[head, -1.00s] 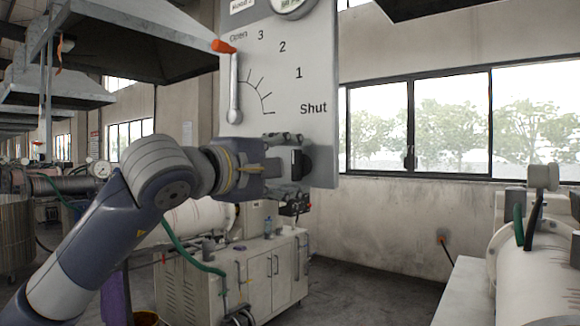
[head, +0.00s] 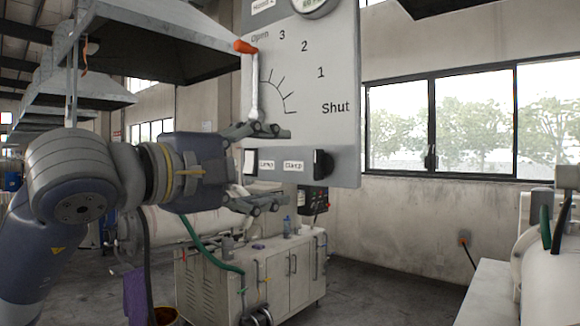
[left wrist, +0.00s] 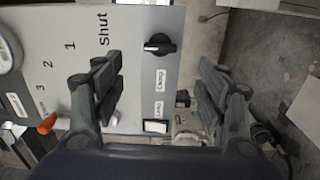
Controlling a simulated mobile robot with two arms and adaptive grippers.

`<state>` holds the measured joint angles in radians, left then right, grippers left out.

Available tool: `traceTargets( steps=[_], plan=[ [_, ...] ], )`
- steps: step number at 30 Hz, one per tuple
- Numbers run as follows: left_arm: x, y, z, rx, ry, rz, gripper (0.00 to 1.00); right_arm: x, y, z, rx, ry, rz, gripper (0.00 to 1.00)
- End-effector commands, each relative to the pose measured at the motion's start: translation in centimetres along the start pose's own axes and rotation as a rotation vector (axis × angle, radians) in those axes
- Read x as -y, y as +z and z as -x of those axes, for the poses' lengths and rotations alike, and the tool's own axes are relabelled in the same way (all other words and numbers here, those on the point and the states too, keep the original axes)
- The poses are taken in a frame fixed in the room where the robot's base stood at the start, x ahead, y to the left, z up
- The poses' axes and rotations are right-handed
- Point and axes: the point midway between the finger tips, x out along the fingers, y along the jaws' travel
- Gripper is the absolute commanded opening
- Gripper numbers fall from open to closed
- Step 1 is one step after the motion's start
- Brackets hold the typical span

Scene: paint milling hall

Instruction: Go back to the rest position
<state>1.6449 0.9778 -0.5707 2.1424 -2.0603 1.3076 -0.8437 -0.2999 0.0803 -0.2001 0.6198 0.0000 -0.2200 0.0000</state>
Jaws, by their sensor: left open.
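My left gripper (head: 272,168) is open and empty in front of the lower part of the grey control panel (head: 335,150). In the left wrist view its two fingers (left wrist: 160,95) stand wide apart, with the panel behind them. The panel's lever has an orange knob (head: 245,47) and points up near "Open" on a scale down to "Shut". Between the fingers in the wrist view are a black rotary knob (left wrist: 160,45) by the label "Clamp" and a white rocker switch (left wrist: 156,126) by the label "Lamp". My right gripper is in neither view.
A white cabinet (head: 280,275) with bottles on top stands below the panel. A white machine (head: 545,260) is at the right. A hood (head: 150,40) hangs at upper left. The floor between cabinet and machine looks clear.

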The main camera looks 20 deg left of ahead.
Motion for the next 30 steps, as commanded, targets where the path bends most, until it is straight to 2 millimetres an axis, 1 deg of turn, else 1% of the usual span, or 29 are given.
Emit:
traceTargets(
  steps=[1,3,6,20,23,25,26,28,29,30],
  plan=[
    [0.0,0.0,0.6,-0.001,0.001,0.000,0.67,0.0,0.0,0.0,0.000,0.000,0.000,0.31],
    [0.0,0.0,1.1,0.000,0.001,-0.001,0.67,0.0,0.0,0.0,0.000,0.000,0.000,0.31],
    [0.0,0.0,1.4,0.000,-0.001,-0.001,0.67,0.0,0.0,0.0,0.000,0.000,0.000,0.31],
    [0.1,0.1,1.3,0.003,-0.003,0.003,0.67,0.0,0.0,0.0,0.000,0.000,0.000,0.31],
    [1.1,0.4,0.1,0.044,-0.037,0.057,0.67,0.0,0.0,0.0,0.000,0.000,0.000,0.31],
    [2.8,1.0,-1.8,0.112,-0.091,0.155,0.67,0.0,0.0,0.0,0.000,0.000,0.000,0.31],
    [3.7,1.4,-2.8,0.151,-0.121,0.212,0.67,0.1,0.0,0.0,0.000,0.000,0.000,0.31],
    [6.2,2.4,-5.3,0.249,-0.199,0.385,0.67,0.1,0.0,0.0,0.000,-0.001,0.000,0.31],
    [7.4,2.8,-6.4,0.293,-0.235,0.474,0.67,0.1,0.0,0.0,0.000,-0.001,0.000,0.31],
    [8.9,3.2,-7.8,0.346,-0.280,0.599,0.67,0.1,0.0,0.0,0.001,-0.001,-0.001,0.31]
  ],
)
